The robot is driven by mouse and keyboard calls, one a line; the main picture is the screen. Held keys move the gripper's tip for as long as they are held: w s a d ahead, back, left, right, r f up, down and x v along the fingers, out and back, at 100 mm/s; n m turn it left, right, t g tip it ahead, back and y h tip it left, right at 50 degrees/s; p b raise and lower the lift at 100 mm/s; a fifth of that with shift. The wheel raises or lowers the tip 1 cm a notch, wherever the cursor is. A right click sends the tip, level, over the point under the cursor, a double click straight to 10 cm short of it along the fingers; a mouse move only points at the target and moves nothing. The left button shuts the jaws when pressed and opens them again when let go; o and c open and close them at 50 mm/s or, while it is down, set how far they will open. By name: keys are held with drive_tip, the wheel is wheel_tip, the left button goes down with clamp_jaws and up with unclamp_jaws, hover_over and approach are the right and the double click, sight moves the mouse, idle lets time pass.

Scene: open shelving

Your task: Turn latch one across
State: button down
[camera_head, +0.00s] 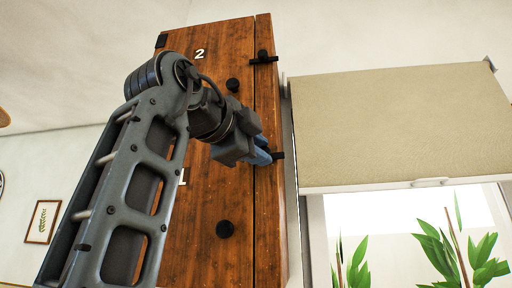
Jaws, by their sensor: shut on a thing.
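A tall wooden cabinet (215,75) stands in the middle, with the numbers 2 above and 1 below on its front. Latch one, a small black latch (278,155), sits at the seam beside the number 1 level. Only its right end shows, pointing sideways. My gripper (263,157) has blue fingertips and is shut on this latch. The fingers and my arm hide the rest of the latch and part of the cabinet front.
Another black latch (263,58) lies across the seam higher up. Round black knobs show on the front, an upper knob (233,85) and a lower knob (225,229). A beige blind (400,125) over a window is close at the right, with plants (450,255) below.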

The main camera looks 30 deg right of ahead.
idle(0.4)
drive_tip(key=shift+f, duration=0.1)
drive_tip(key=c, duration=0.9)
unclamp_jaws()
drive_tip(key=shift+b+v, duration=0.5)
drive_tip(key=shift+v, duration=3.4)
